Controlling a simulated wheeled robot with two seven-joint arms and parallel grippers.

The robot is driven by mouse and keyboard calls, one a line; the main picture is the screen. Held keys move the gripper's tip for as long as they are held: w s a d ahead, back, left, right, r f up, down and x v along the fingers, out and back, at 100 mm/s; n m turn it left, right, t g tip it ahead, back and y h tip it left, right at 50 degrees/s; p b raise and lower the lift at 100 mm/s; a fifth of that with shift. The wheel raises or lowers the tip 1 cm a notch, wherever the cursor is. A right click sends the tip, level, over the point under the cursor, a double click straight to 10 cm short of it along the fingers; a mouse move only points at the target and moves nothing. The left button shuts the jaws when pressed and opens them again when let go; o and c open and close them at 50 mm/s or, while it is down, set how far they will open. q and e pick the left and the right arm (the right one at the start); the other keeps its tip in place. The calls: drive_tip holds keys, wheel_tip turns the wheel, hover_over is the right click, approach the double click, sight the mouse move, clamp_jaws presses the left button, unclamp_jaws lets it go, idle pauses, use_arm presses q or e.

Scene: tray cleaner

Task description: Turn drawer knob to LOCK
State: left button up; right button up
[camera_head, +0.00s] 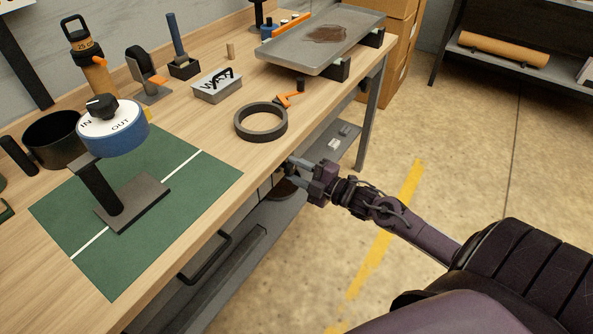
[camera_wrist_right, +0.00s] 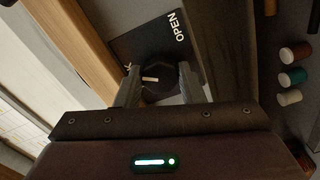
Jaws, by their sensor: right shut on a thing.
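The drawer knob (camera_wrist_right: 160,84) is dark with a pale pointer mark, and it sits on a black plate (camera_wrist_right: 138,45) lettered OPEN in the right wrist view. My right gripper (camera_wrist_right: 160,92) has a finger on each side of the knob and is shut on it. In the head view my right gripper (camera_head: 286,168) is at the front edge of the workbench, and the knob is hidden there. My left gripper is not in view.
The workbench (camera_head: 205,125) edge is close above my right gripper. A drawer handle (camera_head: 208,262) sticks out along the front to the left. A green mat (camera_head: 190,195), a dark ring (camera_head: 261,122) and a metal tray (camera_head: 290,52) lie on top. Open floor is at right.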

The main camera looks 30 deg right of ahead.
drive_tip(key=n, duration=0.4)
drive_tip(key=shift+n, duration=0.3)
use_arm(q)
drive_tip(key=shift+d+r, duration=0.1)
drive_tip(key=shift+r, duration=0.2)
use_arm(e)
drive_tip(key=shift+n, duration=0.6)
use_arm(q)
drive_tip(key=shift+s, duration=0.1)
use_arm(e)
drive_tip(key=o, duration=0.9)
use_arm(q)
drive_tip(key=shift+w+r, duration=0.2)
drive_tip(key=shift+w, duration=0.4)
use_arm(e)
drive_tip(key=shift+o, duration=0.4)
drive_tip(key=shift+s, duration=0.1)
